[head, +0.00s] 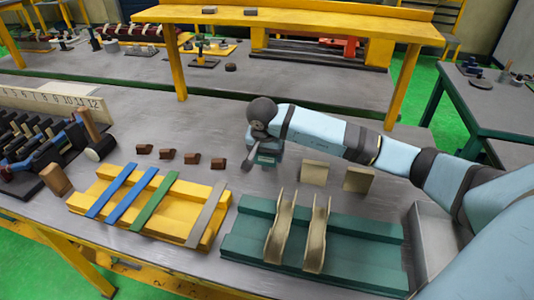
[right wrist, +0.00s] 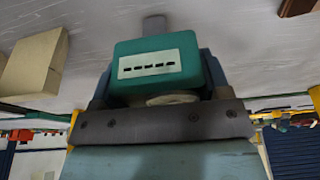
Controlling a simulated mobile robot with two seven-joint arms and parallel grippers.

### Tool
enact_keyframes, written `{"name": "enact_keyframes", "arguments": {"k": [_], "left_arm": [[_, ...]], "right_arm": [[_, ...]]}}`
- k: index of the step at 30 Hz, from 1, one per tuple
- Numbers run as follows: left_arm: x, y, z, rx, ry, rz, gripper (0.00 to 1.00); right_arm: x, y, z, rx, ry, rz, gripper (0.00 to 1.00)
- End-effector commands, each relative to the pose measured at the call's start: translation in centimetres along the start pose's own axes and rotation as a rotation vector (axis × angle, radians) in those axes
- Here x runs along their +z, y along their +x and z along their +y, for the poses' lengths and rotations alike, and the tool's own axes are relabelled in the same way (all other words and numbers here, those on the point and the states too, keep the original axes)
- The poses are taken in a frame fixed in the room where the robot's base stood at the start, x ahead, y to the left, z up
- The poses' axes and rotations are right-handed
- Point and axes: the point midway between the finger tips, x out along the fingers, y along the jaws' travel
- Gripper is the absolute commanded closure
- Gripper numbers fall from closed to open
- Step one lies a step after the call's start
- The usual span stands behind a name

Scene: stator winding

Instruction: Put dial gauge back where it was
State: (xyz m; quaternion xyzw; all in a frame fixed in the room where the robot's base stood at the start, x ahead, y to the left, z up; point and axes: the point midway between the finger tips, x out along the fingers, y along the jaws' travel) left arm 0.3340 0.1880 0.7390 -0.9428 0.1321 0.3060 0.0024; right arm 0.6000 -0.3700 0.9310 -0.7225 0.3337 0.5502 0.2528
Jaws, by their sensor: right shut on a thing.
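My right gripper (head: 262,158) is shut on the dial gauge (head: 268,152), a small teal block over the grey table's far middle. In the right wrist view the dial gauge (right wrist: 155,68) shows a white label with a row of dark marks, and the dark finger parts of my right gripper (right wrist: 155,85) stand on both sides of it. A grey stem shows at its far end, just above or touching the table; I cannot tell which. My left gripper is in neither view.
Two beige blocks (head: 314,173) stand to the right of the gauge. Several brown blocks (head: 166,156) lie to its left. A yellow rack (head: 188,229) with coloured strips and a green rack (head: 360,229) stand in front. A yellow shelf (head: 300,17) stands behind.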

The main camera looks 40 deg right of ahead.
Motion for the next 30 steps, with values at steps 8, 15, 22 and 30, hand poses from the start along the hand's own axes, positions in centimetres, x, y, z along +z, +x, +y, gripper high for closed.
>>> {"name": "enact_keyframes", "arguments": {"k": [8,15,22,30], "left_arm": [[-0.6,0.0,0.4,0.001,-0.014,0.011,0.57],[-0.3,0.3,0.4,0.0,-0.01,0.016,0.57],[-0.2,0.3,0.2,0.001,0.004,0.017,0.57],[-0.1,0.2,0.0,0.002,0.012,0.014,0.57]], "right_arm": [[0.0,0.3,-0.1,-0.003,0.001,0.002,0.54],[0.3,1.1,0.0,-0.002,0.0,0.001,0.54],[0.4,1.4,-0.1,-0.002,0.001,0.001,0.54],[0.4,1.4,0.0,-0.001,0.0,0.001,0.04]]}}
